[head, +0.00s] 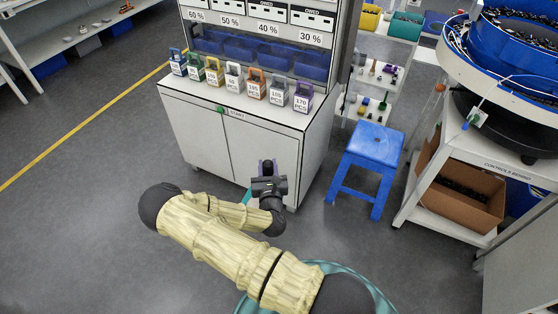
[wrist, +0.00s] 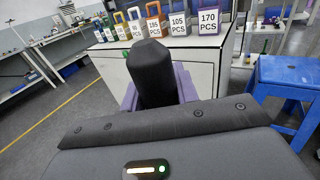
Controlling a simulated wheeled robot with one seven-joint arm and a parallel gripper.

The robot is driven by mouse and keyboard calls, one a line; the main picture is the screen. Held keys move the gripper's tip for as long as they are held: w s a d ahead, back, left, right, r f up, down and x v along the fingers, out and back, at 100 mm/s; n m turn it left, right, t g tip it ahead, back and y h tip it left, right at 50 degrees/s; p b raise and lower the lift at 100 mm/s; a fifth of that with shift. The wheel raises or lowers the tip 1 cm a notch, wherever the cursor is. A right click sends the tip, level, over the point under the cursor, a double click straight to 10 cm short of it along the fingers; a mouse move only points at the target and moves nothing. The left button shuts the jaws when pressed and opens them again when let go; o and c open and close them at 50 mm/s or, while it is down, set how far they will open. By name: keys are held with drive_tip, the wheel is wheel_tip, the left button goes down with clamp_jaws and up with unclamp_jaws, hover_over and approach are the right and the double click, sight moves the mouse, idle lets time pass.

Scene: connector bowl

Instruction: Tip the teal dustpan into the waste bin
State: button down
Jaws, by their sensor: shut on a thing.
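A small teal piece (head: 247,196) shows at the left of the gripper in the head view. I cannot see what the dustpan holds. I cannot make out a waste bin in either view.
The white cabinet (head: 245,138) carries a row of labelled, coloured holders (head: 253,83). A blue stool (head: 372,145) stands to its right. Farther right is a shelf with a cardboard box (head: 455,195) under a blue bowl feeder (head: 510,60). Grey floor is clear at the left.

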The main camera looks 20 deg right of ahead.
drive_tip(key=s+a+r+n+y+p, duration=0.1)
drive_tip(key=a+r+n+y+p, duration=0.2)
drive_tip(key=a+r+y+p, duration=0.2)
wheel_tip(320, 180, up, 3)
drive_tip(key=a+p, duration=0.2)
drive_tip(key=p, duration=0.2)
drive_tip(key=shift+s+n+t+y+p, duration=0.3)
drive_tip(key=shift+t, duration=0.1)
drive_tip(key=shift+w+d+r, duration=0.1)
drive_tip(key=shift+w, duration=0.05)
